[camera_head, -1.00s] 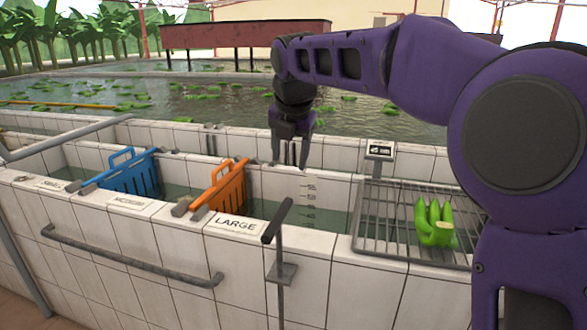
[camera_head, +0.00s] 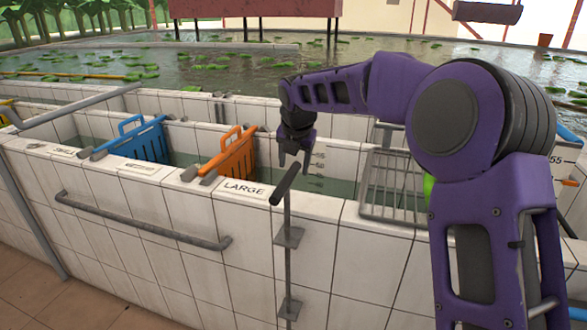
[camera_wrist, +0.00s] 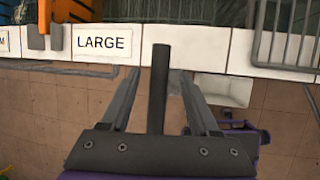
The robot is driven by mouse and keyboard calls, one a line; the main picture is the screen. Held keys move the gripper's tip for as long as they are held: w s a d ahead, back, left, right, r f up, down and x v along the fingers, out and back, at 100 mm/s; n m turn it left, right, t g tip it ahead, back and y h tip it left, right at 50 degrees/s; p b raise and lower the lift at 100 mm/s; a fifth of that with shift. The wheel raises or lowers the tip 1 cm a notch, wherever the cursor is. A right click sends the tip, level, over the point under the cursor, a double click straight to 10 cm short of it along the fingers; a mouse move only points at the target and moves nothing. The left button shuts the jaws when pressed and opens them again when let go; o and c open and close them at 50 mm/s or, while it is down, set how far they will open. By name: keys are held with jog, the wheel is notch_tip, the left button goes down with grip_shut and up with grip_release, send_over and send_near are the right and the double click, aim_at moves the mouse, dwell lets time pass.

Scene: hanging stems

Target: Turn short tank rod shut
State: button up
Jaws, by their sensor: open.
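The short tank rod (camera_head: 288,255) is a grey upright rod on the tank's front wall, held by brackets. Its dark handle (camera_head: 287,184) is a short bar at the top, tilted in the head view. My gripper (camera_head: 293,163) is just above and behind this handle in the head view, pointing down. In the wrist view the dark handle (camera_wrist: 159,92) stands lengthwise between the two fingers of my gripper (camera_wrist: 157,74), with a gap on each side. The fingers are open and hold nothing. How far they are above the handle is hard to tell.
The tiled wall carries a LARGE label (camera_head: 241,188). An orange divider (camera_head: 230,154) and a blue divider (camera_head: 142,142) stand in the tank to the left. A grey rail (camera_head: 140,220) runs along the wall's front. A wire rack (camera_head: 388,188) is to the right.

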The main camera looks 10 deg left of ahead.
jog(key=shift+w+a+f, duration=0.15)
jog(key=shift+w+f, duration=0.2)
jog(key=shift+f, duration=0.3)
grip_shut()
dwell(1.0)
